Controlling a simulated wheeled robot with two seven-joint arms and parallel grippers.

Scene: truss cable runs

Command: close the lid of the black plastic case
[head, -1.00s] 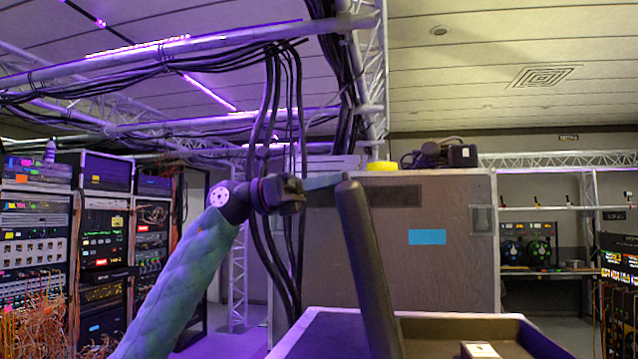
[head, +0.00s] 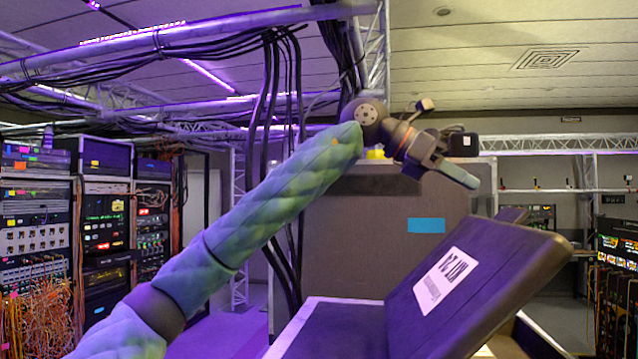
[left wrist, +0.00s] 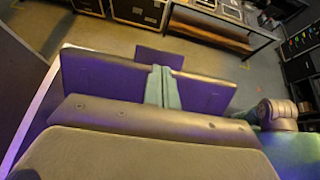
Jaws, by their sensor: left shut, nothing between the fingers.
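The lid (head: 478,290) of the black case is part-way down, tilted over to the right, with a white printed label (head: 446,282) on its outer face. It hides most of the case's inside. My left gripper (head: 468,181) is shut and empty, just above the lid's upper left corner; a small gap shows there in the head view. In the left wrist view its teal fingers (left wrist: 164,88) are together, with dark purple-lit panels on both sides; I cannot tell whether they touch. My right gripper is not in view.
The case rests on a light-edged dark top (head: 340,330). A big grey crate (head: 355,240) with a blue label stands behind. Equipment racks (head: 105,235) stand at the left, with orange cables below. Black cables (head: 270,130) hang from the truss.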

